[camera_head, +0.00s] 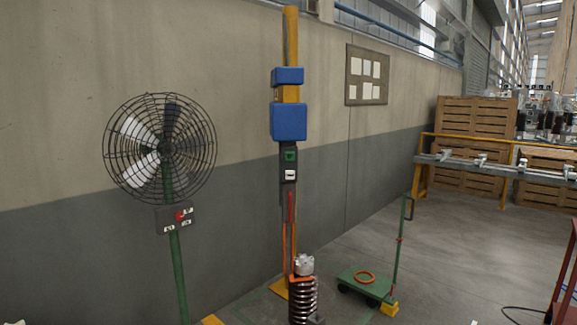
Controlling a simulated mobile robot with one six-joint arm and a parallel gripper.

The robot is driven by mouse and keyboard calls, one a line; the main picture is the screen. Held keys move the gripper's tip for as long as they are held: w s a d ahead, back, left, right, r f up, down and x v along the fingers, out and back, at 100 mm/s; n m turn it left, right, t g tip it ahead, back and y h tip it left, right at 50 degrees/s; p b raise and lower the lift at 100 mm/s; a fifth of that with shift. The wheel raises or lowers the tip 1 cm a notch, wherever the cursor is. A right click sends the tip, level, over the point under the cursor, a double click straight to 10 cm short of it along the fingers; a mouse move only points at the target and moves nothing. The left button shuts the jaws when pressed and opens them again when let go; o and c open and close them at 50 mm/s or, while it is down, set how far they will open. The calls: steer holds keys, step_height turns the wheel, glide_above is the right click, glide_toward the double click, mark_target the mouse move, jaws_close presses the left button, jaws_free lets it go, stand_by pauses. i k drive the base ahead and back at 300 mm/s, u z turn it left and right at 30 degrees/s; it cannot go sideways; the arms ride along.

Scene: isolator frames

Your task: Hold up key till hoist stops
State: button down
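A yellow column (291,40) stands against the wall with blue housings (289,121) on it, which look like the hoist. Below them hangs a dark control box with a green key (290,155) above a white key (290,174); their markings are too small to read. A red bar (291,208) runs down below the box. At the column's foot is a dark coil spring (303,302) with a grey metal top (304,264) and an orange piece beside it. Whether the spring hangs or stands I cannot tell. My gripper is not in view.
A caged fan (160,148) on a green post, with a switch box (175,219), stands at left. A green trolley (367,285) with an upright handle and an orange ring is right of the column. Wooden crates (470,125) and a railed bench stand at far right. Floor between is open.

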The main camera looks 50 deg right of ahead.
mark_target(290, 156)
steer(key=z, duration=0.05)
steer(key=i, duration=1)
steer(key=u, duration=0.15)
steer(key=k, duration=0.95)
steer(key=z, duration=0.15)
steer(key=i, duration=0.6)
